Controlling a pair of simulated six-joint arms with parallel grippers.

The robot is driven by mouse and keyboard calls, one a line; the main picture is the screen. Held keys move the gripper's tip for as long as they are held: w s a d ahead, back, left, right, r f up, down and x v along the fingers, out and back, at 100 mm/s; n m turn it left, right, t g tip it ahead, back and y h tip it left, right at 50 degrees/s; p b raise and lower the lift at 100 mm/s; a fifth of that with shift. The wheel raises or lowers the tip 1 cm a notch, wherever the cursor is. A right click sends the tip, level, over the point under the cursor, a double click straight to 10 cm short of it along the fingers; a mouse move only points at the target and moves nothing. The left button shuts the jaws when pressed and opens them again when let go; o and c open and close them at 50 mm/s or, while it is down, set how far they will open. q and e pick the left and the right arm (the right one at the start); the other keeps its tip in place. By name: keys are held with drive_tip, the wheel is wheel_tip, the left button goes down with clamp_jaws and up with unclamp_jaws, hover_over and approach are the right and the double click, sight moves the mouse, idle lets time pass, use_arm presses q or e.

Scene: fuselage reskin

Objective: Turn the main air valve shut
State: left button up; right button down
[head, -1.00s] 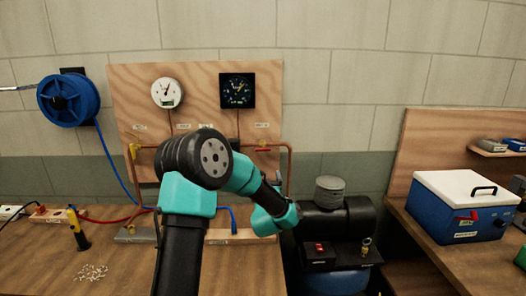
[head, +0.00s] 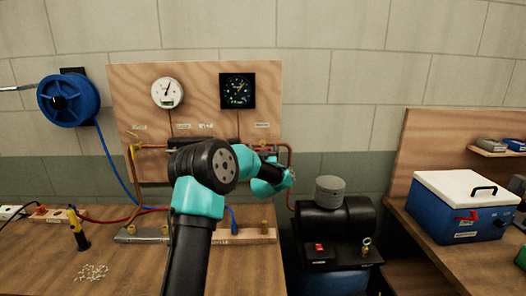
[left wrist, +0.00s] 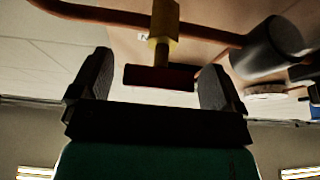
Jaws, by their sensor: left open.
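In the left wrist view, a valve with a yellow body (left wrist: 163,28) sits on a copper pipe, with a dark red handle (left wrist: 160,78) across its stem. My left gripper (left wrist: 157,68) is open, with one finger on each side of the handle. I see a gap at each end of the handle and no clear contact. In the head view, the gripper is largely hidden behind my left wrist, at the lower right of the plywood panel (head: 200,80). The handle is hidden there too. My right gripper is not in view.
Another yellow valve (head: 134,150) is at the panel's left. A white gauge (head: 167,93) and a black gauge (head: 237,90) hang above the pipes. A compressor (head: 335,218) stands right of the bench. A blue cooler (head: 462,205) sits on the right-hand bench.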

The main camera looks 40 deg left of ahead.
use_arm(q)
drive_tip(key=c, duration=0.9)
drive_tip(key=shift+c, duration=0.2)
drive_tip(key=shift+m, duration=0.6)
drive_tip(key=m+t+h, duration=0.1)
drive_tip(key=m+h, duration=0.1)
drive_tip(key=m, duration=0.3)
drive_tip(key=shift+h, duration=0.4)
drive_tip(key=m+h, duration=0.1)
drive_tip(key=m, duration=0.2)
drive_tip(key=m+t+h, duration=0.1)
drive_tip(key=m+h, duration=0.1)
drive_tip(key=m, duration=0.1)
drive_tip(key=m+g+h, duration=0.1)
drive_tip(key=m+h, duration=0.1)
drive_tip(key=m, duration=0.3)
drive_tip(key=shift+m, duration=0.3)
drive_tip(key=shift+m+g+h, duration=0.6)
drive_tip(key=shift+m+g, duration=0.1)
drive_tip(key=shift+m, duration=1.6)
